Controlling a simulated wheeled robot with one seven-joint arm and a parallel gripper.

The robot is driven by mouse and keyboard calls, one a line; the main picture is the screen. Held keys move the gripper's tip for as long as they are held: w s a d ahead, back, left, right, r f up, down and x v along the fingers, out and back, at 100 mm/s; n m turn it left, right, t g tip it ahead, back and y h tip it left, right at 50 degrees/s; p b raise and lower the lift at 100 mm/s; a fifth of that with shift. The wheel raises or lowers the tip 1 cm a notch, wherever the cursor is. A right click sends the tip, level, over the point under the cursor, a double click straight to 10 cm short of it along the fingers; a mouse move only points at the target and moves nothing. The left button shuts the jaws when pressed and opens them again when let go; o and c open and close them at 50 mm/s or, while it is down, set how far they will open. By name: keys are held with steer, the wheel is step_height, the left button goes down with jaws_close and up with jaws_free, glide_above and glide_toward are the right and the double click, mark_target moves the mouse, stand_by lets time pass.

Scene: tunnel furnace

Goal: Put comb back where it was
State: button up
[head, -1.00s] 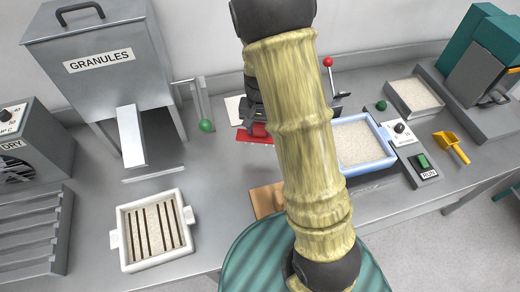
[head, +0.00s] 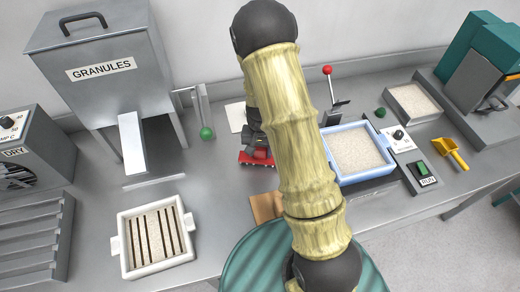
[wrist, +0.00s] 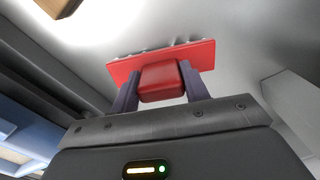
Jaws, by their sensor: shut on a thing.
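The red comb (head: 257,159) shows in the head view left of my arm, over the middle of the bench. In the wrist view, the comb's wide red plate (wrist: 165,60) lies beyond my fingers, and its block-shaped red handle (wrist: 160,82) sits between them. My gripper (wrist: 158,87) is shut on that handle. In the head view my forearm hides much of my gripper. I cannot tell whether the comb touches the bench top.
A white side-handled tray (head: 150,238) with granules and dark slats stands at front left. A blue-rimmed tray (head: 361,152) stands right of my arm. A brown block (head: 264,206) lies nearer the front. The granules hopper (head: 100,65) stands back left. Bare bench (head: 215,185) lies between tray and comb.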

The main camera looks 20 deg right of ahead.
steer(key=shift+f, duration=0.15)
steer(key=o, duration=1.1)
step_height(320, 180, up, 12)
steer(key=shift+r+b, duration=0.2)
steer(key=shift+b, duration=0.2)
steer(key=s+r+n+t, duration=0.2)
steer(key=s+r+n, duration=0.2)
steer(key=s, duration=0.9)
step_height(320, 180, up, 2)
steer(key=shift+n+t, duration=0.3)
